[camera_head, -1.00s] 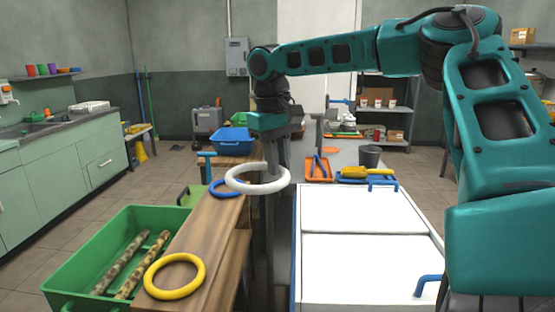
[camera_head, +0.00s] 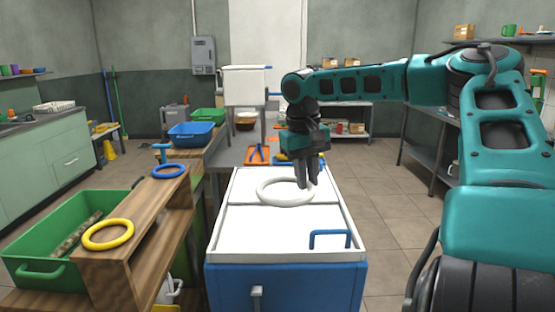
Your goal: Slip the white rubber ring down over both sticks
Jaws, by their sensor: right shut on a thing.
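The white rubber ring (camera_head: 264,198) is held by my right gripper (camera_head: 308,185) at the ring's right side. The gripper points down with its fingers shut on the ring. The ring lies roughly flat over the white lid of the blue chest; I cannot tell whether it touches the lid. A mottled brown stick (camera_head: 76,236) lies slanted in the green crate (camera_head: 30,238) at the left. A second stick does not show clearly; the wooden stand hides part of the crate. My left gripper is not in view.
The wooden stand (camera_head: 150,218) carries a yellow ring (camera_head: 91,243) and a blue ring (camera_head: 169,176). The blue chest (camera_head: 315,290) has a white lid with a blue handle (camera_head: 330,234). A blue tub (camera_head: 190,139) stands farther back. The floor at the right is clear.

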